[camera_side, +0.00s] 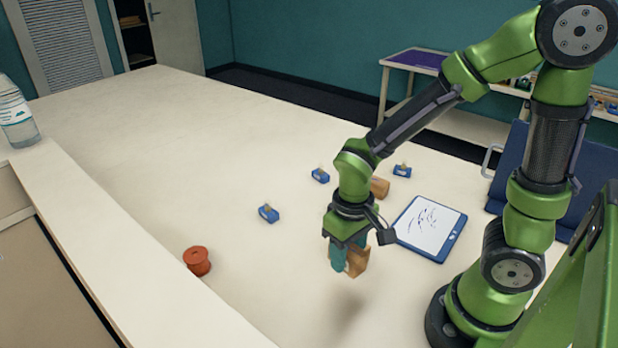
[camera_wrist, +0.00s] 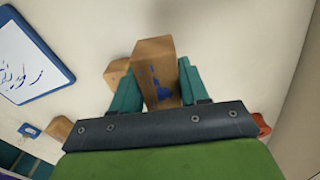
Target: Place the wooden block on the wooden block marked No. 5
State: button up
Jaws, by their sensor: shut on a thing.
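My gripper (camera_side: 347,258) is shut on a wooden block (camera_side: 357,264) and holds it above the white table, with a shadow below. In the wrist view the held block (camera_wrist: 152,60) stands between the teal fingers of my gripper (camera_wrist: 158,88) and bears a blue mark that I cannot read. A second wooden piece (camera_wrist: 116,72) shows just left of it, partly hidden; I cannot tell its height. Another wooden block (camera_side: 380,187) lies on the table behind my wrist. I see no readable No. 5.
A white drawing tablet (camera_side: 428,228) with a blue frame lies right of my gripper. Small blue holders (camera_side: 269,213) stand behind, and an orange-red spool (camera_side: 197,261) stands left. A bottle (camera_side: 16,112) is at the far left. The table's back left is clear.

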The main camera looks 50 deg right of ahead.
jog(key=w+d+r+n, duration=0.1)
jog(key=w+d+r, duration=0.3)
jog(key=d+r, duration=0.3)
jog(key=shift+n, duration=0.5)
jog(key=shift+s+d+f, duration=0.1)
jog(key=shift+s+f, duration=0.05)
jog(key=shift+f, duration=1.35)
jog(key=shift+s+d+f, duration=0.1)
jog(key=shift+d+f, duration=0.05)
jog(key=shift+f, duration=1.3)
jog(key=shift+s+d+f, duration=0.1)
jog(key=shift+s+f, duration=0.05)
jog(key=shift+f, duration=1.35)
jog(key=shift+f, duration=0.1)
jog(key=o, duration=1.1)
jog(key=shift+c, duration=0.2)
notch_tip(320, 180, up, 12)
jog(key=s+a+r+m+t+y, duration=0.2)
jog(key=s+a+r+m+t, duration=0.2)
jog(key=r+t, duration=0.3)
jog(key=shift+s+a+r, duration=0.2)
jog(key=shift+a, duration=0.65)
